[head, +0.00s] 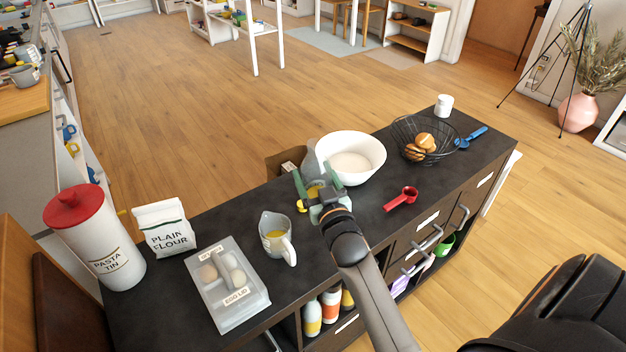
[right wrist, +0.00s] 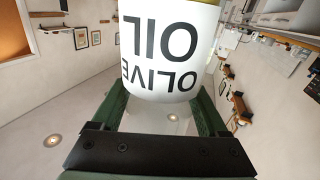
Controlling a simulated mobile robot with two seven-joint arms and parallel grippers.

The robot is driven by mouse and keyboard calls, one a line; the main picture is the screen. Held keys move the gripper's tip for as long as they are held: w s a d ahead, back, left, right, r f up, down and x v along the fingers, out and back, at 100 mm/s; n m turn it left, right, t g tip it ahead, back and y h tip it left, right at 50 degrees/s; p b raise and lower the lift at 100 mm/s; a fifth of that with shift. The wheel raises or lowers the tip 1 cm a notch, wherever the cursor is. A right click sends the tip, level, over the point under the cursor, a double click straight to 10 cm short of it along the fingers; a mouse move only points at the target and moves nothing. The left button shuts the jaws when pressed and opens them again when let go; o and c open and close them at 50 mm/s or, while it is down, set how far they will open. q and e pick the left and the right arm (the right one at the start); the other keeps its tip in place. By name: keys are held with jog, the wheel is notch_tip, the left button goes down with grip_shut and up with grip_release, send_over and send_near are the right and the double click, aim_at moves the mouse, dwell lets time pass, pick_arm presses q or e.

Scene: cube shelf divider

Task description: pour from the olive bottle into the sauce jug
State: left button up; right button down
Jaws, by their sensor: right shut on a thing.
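The olive bottle (right wrist: 165,50) has a white label reading "OLIVE OIL", which appears upside down in the right wrist view. My right gripper (right wrist: 160,112) is shut on it, with one green finger on each side. In the head view my right gripper (head: 318,190) is above the counter and hides most of the bottle; a patch of yellow shows between the fingers. The sauce jug (head: 274,236) is grey with a pale handle and yellow contents. It stands upright on the counter, left of and nearer than the gripper, apart from it. My left gripper is not in view.
On the dark counter (head: 335,265), an egg box (head: 228,285), flour bag (head: 164,228) and pasta tin (head: 95,240) stand left of the jug. A white bowl (head: 351,150) is just behind the gripper. A red scoop (head: 401,199) and wire basket (head: 425,140) are to the right.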

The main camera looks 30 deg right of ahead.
jog(key=s+d+r+m+p, duration=0.1)
jog(key=s+d+r, duration=0.1)
jog(key=d+r, duration=0.1)
jog(key=shift+s+r+p, duration=0.3)
jog(key=shift+s+r, duration=0.05)
jog(key=shift+r, duration=0.35)
dwell(0.4)
jog(key=s+a+r+n+y, duration=0.3)
jog(key=a+r+y, duration=0.2)
jog(key=a+r, duration=0.9)
jog(key=a, duration=0.2)
jog(key=shift+s+a+r+t, duration=0.2)
jog(key=shift+a+t, duration=0.1)
jog(key=shift+a, duration=0.05)
jog(key=shift+w, duration=0.1)
